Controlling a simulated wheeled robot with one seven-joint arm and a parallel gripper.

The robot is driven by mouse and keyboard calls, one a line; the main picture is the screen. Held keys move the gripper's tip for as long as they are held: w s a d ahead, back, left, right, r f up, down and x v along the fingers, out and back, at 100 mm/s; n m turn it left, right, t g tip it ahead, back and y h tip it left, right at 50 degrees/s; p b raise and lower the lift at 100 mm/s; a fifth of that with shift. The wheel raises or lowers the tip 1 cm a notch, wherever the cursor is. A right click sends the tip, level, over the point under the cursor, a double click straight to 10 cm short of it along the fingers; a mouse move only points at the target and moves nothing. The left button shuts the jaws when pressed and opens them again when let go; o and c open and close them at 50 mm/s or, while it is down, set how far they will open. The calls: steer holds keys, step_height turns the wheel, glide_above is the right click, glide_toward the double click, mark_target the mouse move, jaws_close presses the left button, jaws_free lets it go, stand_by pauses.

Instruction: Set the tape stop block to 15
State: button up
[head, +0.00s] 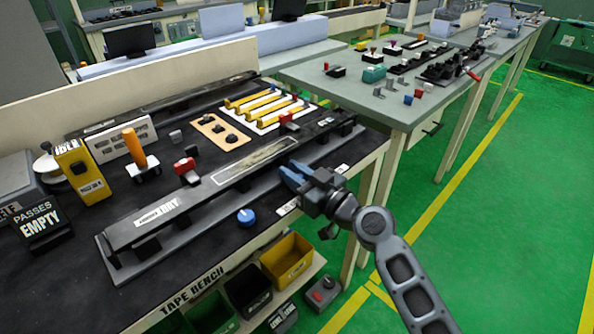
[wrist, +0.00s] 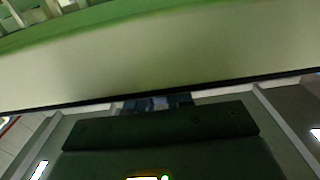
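A long dark rail assembly (head: 125,236) with a pale printed strip (head: 250,163) runs along the front of the tape bench. A red block (head: 186,168) sits at the rail's back side, left of the strip. Another red piece (head: 288,121) is farther right. I cannot tell which is the tape stop block, and no number 15 is readable. My gripper (head: 289,176) has blue fingertips just over the front side of the rail, right of both the red block and the blue knob (head: 246,216). I see nothing held, but the finger gap is unclear.
An orange-handled tool (head: 134,147), yellow box (head: 80,170) and yellow bars (head: 266,108) stand behind the rail. Yellow (head: 288,262) and black bins (head: 250,288) sit below the bench's front edge. Green floor (head: 480,230) is clear to the right.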

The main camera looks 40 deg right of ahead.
steer(key=o, duration=0.4)
steer(key=shift+s+f, duration=0.1)
steer(key=shift+s, duration=0.4)
steer(key=s+b, duration=0.2)
steer(key=s, duration=0.5)
steer(key=shift+d, duration=0.15)
steer(key=s+a+f+m+g+h, duration=0.1)
steer(key=s+a+f, duration=0.2)
steer(key=s, duration=0.5)
steer(key=s+a+f+g+h, duration=0.1)
steer(key=s+a+f+g, duration=0.2)
steer(key=s, duration=0.6)
steer(key=shift+n+t+y, duration=0.3)
steer(key=shift+t+y, duration=0.1)
steer(key=shift+y, duration=0.3)
steer(key=s+a+r, duration=0.2)
steer(key=s, duration=0.2)
steer(key=s+a+r, duration=0.2)
steer(key=s, duration=0.3)
steer(key=s+a+r, duration=0.2)
steer(key=s+a, duration=0.1)
steer(key=s, duration=0.2)
steer(key=shift+a+r, duration=0.1)
steer(key=shift+r, duration=0.05)
